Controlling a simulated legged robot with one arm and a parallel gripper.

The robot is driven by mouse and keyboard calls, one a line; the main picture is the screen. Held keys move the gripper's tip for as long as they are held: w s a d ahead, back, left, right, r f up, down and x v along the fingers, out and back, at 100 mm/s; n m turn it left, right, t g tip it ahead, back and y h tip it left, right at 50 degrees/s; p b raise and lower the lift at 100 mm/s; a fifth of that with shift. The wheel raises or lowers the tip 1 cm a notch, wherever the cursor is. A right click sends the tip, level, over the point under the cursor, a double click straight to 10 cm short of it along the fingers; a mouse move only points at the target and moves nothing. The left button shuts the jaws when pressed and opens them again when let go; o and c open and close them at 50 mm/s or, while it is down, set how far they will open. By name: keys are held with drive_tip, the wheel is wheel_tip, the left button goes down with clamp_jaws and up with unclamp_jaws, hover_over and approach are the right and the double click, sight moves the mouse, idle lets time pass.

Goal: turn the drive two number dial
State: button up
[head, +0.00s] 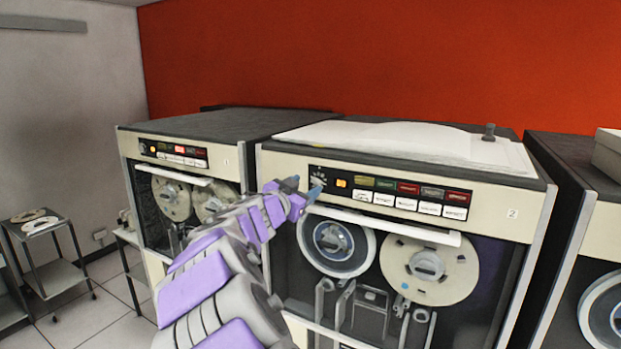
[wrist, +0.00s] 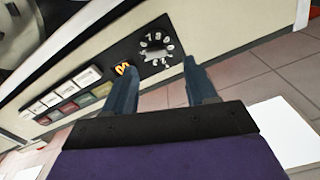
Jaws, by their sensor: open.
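The drive two cabinet (head: 400,166) is cream and dark, with a "2" label at the right of its front panel. Its number dial (head: 318,172) is at the left end of the control panel, partly behind my gripper. In the wrist view the dial (wrist: 158,50) is a dark square with white numerals in a ring, beside a lit orange indicator (wrist: 122,68). My gripper (head: 305,186) is open, its two blue-grey fingers in front of the dial. In the wrist view the fingers (wrist: 155,78) are apart with nothing between them, and the dial lies beyond the gap. Contact cannot be told.
Drive one (head: 190,129) stands to the left, and another cabinet (head: 590,240) to the right. A white handle bar (head: 385,225) juts below the panel. Papers (head: 410,140) lie on top of drive two. A cart (head: 50,265) stands at far left on open tiled floor.

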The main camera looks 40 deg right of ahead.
sight(316, 182)
drive_tip(key=p+x, duration=0.1)
drive_tip(key=x, duration=0.4)
drive_tip(key=shift+s+f, duration=0.1)
drive_tip(key=shift+s, duration=0.1)
drive_tip(key=shift+a, duration=0.25)
drive_tip(key=shift+d, duration=0.1)
clamp_jaws()
